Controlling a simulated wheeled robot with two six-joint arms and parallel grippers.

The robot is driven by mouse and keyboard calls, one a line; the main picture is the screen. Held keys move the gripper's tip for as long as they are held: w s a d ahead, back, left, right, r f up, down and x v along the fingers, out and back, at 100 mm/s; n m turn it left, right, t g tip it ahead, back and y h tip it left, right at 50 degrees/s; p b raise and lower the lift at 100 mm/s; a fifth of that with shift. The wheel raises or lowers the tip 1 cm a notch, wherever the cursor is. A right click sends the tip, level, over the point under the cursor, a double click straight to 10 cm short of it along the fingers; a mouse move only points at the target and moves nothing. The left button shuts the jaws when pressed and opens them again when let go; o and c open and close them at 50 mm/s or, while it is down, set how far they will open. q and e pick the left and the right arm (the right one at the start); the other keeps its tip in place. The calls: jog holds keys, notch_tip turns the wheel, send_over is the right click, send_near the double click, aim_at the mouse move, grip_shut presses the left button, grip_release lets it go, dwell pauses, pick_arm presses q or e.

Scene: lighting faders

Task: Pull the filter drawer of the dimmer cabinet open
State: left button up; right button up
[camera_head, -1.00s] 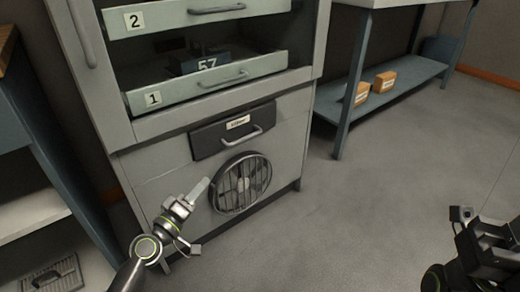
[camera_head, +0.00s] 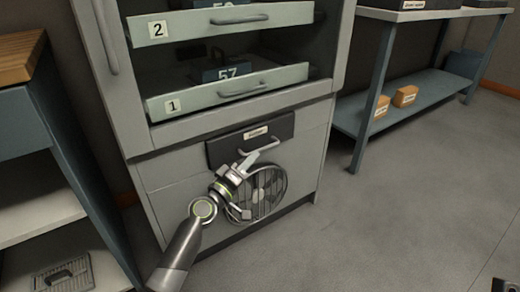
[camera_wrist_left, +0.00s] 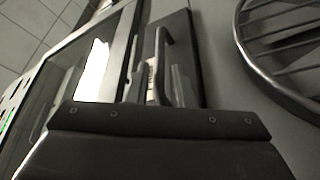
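The filter drawer (camera_head: 228,152) is a dark panel with a small white label, low on the grey dimmer cabinet (camera_head: 160,178). It looks shut, flush with the front. Its bar handle (camera_head: 266,147) shows at the panel's right part. My left gripper (camera_head: 250,160) is just in front of the handle, coming from below left. In the left wrist view, the handle (camera_wrist_left: 159,60) lies in the gap between the two fingers, which stand apart. I cannot tell whether they touch it. Of my right arm, only a small piece shows at the bottom right corner of the head view.
A round fan grille (camera_head: 268,190) sits just below the drawer. Above are shelf drawers marked 1 (camera_head: 195,103) and 2 (camera_head: 190,27). A blue-grey rack (camera_head: 440,90) with orange boxes stands to the right. A shelf unit (camera_head: 30,200) stands at left. The floor at right is clear.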

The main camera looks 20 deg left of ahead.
aim_at(260, 149)
pick_arm(q)
jog(key=shift+x, duration=2.5)
grip_shut()
